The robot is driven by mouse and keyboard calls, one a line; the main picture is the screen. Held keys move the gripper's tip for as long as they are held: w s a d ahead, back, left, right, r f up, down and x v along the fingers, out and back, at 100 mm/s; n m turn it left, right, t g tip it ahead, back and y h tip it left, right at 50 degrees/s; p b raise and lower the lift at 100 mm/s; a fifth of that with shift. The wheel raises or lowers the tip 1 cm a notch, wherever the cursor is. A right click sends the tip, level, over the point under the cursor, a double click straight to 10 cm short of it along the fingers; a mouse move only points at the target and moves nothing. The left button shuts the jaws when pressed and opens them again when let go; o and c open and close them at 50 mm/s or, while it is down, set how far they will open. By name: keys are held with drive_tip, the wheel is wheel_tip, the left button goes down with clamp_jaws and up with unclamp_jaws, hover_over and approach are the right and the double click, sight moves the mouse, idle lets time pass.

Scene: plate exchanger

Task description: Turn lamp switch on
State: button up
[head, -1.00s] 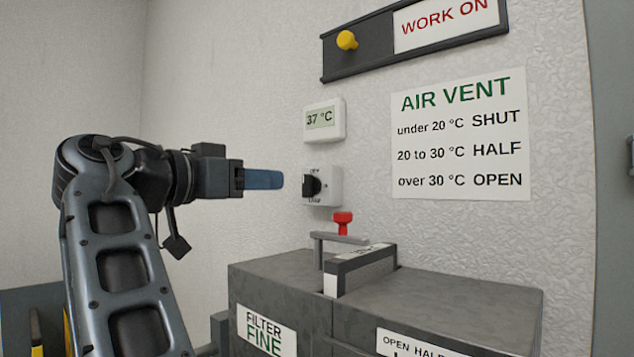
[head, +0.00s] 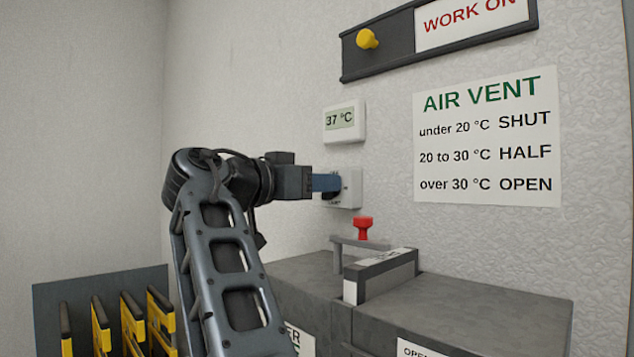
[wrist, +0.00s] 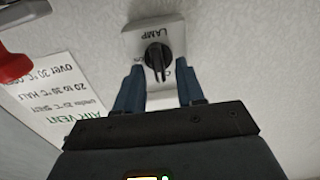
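The lamp switch is a black rotary knob (wrist: 157,60) on a white wall plate (wrist: 168,37) marked LAMP. In the head view the plate (head: 352,187) is partly hidden behind my gripper (head: 328,183). In the wrist view the blue fingers of my gripper (wrist: 160,90) are spread apart, one on each side of the knob's lower end. There is a visible gap between the fingers and the knob. I cannot tell how deep the knob sits between the fingertips.
A 37 °C display (head: 344,121) hangs just above the switch. An AIR VENT sign (head: 487,137) is to the right. Yellow-edged plates (head: 130,325) stand in a rack at lower left.

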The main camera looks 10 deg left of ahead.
drive_tip(key=shift+c, duration=0.4)
clamp_jaws()
drive_tip(key=shift+f, duration=0.1)
drive_tip(key=shift+s+d+f+m+b, duration=0.15)
drive_tip(key=shift+m+b, duration=1.5)
drive_tip(key=shift+m, duration=1.35)
drive_tip(key=shift+s+d+f+m+b, duration=0.1)
drive_tip(key=shift+f+m+b, duration=0.1)
drive_tip(key=shift+m+b, duration=2.15)
drive_tip(key=shift+s+d+f+m+b, duration=0.15)
drive_tip(key=shift+m+b, duration=0.85)
drive_tip(key=shift+m, duration=2.65)
drive_tip(key=shift+o, duration=0.4)
unclamp_jaws()
